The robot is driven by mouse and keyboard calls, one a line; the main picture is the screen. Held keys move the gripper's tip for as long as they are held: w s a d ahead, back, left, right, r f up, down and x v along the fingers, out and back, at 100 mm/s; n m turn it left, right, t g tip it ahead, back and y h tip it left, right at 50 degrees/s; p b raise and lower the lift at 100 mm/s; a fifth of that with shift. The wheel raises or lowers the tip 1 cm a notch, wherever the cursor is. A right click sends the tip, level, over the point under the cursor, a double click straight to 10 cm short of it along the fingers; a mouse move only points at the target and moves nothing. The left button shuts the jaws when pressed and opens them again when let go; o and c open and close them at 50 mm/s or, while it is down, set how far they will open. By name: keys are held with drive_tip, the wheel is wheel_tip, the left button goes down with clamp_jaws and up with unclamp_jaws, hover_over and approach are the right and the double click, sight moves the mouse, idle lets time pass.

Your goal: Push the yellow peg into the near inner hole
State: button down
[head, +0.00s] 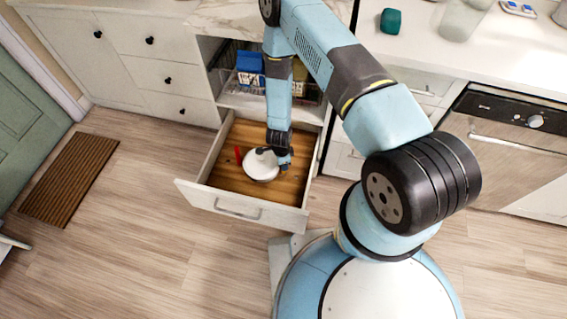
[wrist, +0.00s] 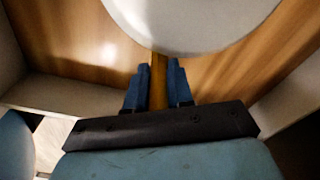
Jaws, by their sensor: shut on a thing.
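I see no yellow peg and no peg hole in either view. My gripper (head: 284,158) is down inside an open wood-floored drawer (head: 245,207). It is shut on a narrow brown handle (wrist: 159,85), which shows between the two blue fingers in the wrist view (wrist: 159,70). The handle runs to a white round pan-like object (head: 261,165), large at the top of the wrist view (wrist: 190,22). In the head view my gripper is at its right edge. I cannot tell whether it touches the drawer floor.
A thin red item (head: 238,155) lies in the drawer, left of the white object. The drawer walls stand close around. Above is an open shelf with a blue box (head: 250,68) in a wire rack. An oven (head: 510,150) is at right; a brown mat (head: 70,178) lies at left.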

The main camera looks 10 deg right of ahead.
drive_tip(key=shift+f, duration=0.7)
drive_tip(key=c, duration=0.9)
unclamp_jaws()
drive_tip(key=r, duration=0.9)
drive_tip(key=a+r, duration=0.1)
drive_tip(key=r, duration=0.3)
drive_tip(key=shift+r, duration=0.3)
drive_tip(key=shift+s, duration=0.15)
